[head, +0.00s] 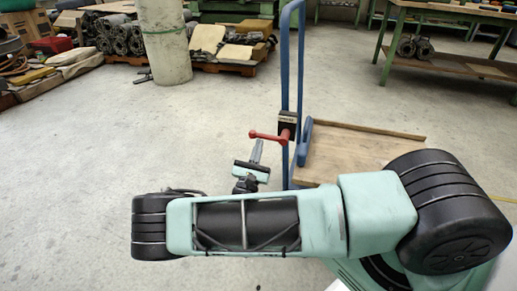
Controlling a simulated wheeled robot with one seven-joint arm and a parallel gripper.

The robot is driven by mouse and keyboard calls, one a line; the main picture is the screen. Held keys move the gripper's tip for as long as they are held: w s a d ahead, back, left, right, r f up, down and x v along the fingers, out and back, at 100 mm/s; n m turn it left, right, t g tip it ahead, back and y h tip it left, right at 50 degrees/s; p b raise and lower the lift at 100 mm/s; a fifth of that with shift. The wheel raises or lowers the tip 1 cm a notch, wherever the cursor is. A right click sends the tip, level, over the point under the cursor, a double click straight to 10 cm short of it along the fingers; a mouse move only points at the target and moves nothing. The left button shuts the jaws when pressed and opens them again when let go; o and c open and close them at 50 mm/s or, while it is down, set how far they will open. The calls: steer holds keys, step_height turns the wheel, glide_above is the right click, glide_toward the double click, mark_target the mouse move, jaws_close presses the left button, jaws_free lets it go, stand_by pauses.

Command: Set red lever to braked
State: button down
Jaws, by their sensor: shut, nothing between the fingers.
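The red lever (266,136) is in the middle of the head view. It is joined to a small dark block (287,122) on the blue upright of a cart and points left, close to level. My gripper (256,151) is just below the lever, beyond my arm, with its fingers pointing up toward it. The gripper is shut and holds nothing. I cannot tell whether its tip touches the lever. The label on the block is too small to read.
The blue cart frame (284,60) rises behind my arm, with a wooden deck (365,146) to its right. A concrete pillar (163,40), pallets of parts (222,65) and a workbench (453,62) stand farther back. The floor at left is clear.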

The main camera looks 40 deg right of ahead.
steer(key=shift+r+m, duration=0.15)
steer(key=shift+m, duration=0.15)
step_height(320, 180, up, 10)
steer(key=s+d+m+g+y+p, duration=0.1)
steer(key=s+d+m+g+p, duration=0.1)
steer(key=m+g+p, duration=1.1)
steer(key=m+p, duration=0.1)
steer(key=m, duration=0.7)
steer(key=shift+s+m, duration=0.2)
steer(key=shift+m, duration=0.1)
steer(key=shift+f, duration=0.2)
